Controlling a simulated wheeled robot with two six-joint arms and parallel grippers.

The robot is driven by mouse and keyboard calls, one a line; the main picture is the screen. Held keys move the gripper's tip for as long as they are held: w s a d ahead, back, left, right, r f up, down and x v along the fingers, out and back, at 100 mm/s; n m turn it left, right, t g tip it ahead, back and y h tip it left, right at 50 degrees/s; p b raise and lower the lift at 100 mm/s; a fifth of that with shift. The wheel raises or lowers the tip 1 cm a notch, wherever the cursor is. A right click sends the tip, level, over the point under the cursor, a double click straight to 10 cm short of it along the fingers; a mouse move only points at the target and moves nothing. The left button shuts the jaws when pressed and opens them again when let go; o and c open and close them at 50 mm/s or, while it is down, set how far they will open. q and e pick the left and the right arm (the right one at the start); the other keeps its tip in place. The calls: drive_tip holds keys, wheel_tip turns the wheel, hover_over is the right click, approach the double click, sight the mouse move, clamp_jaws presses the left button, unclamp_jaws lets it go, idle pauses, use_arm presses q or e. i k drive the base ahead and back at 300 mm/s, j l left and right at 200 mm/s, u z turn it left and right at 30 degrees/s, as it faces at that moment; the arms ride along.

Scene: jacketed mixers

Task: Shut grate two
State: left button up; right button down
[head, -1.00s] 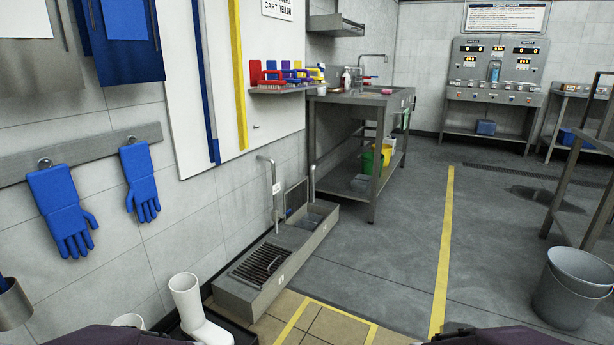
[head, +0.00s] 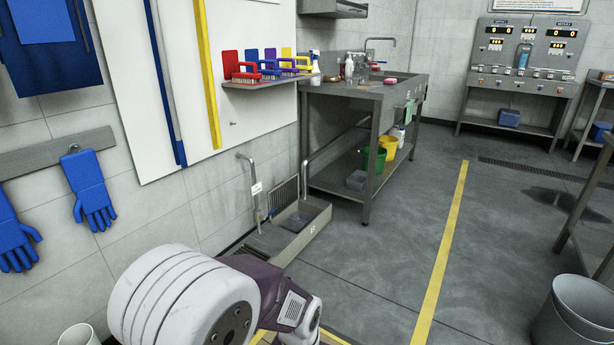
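The arm reaches across the bottom of the view, in front of the trough's near end. Neither gripper is in view.
A steel sink table (head: 365,95) with buckets on its lower shelf stands beyond the trough. A brush shelf (head: 262,84) juts from the wall above it. A grey bucket (head: 572,315) stands at lower right. The floor around the yellow line (head: 443,250) is clear.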

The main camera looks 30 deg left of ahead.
sight(294, 178)
drive_tip(key=i+u, duration=0.3)
drive_tip(key=i, duration=0.65)
drive_tip(key=i+l+u, duration=0.1)
drive_tip(key=i+u, duration=0.2)
drive_tip(key=i, duration=0.6)
drive_tip(key=i+u, duration=0.4)
drive_tip(key=i+l+u, duration=0.2)
drive_tip(key=i+u, duration=0.25)
drive_tip(key=i+l+u, duration=0.4)
drive_tip(key=i+u, duration=0.6)
drive_tip(key=k+l, duration=0.05)
drive_tip(key=k, duration=0.05)
